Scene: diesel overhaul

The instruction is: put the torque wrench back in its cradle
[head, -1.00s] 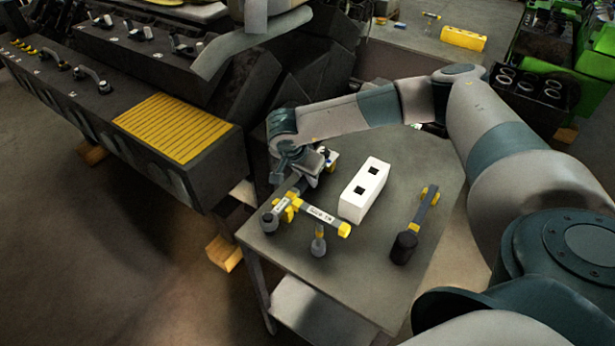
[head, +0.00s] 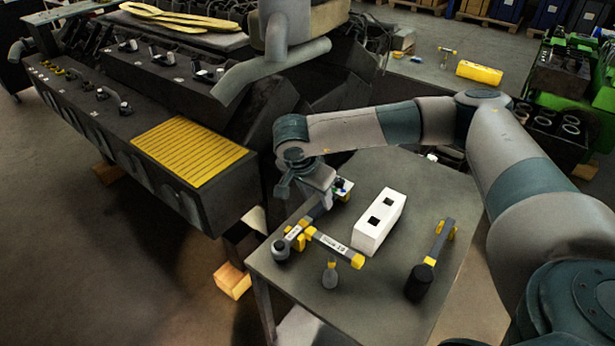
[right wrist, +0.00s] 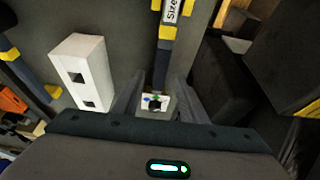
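The torque wrench appears to be the long dark tool with a round head and white label (head: 291,233) at the table's front left. Its bluish handle with a yellow band (right wrist: 165,60) runs toward my right gripper (right wrist: 158,95). The right gripper's fingers stand apart either side of the handle's end, and I see no clear contact. In the head view my right gripper (head: 322,198) is over the handle's far end. Yellow supports (head: 302,240) lie by the label; they may be the cradle, but I cannot tell whether the wrench is seated. My left gripper is out of view.
A white block with two dark square holes (head: 378,222) stands right of the gripper. A labelled bar with yellow ends (head: 333,244), a small grey tool (head: 330,276) and a black-headed tool (head: 420,282) share the table (head: 375,290). The dark engine (head: 215,205) is close on the left.

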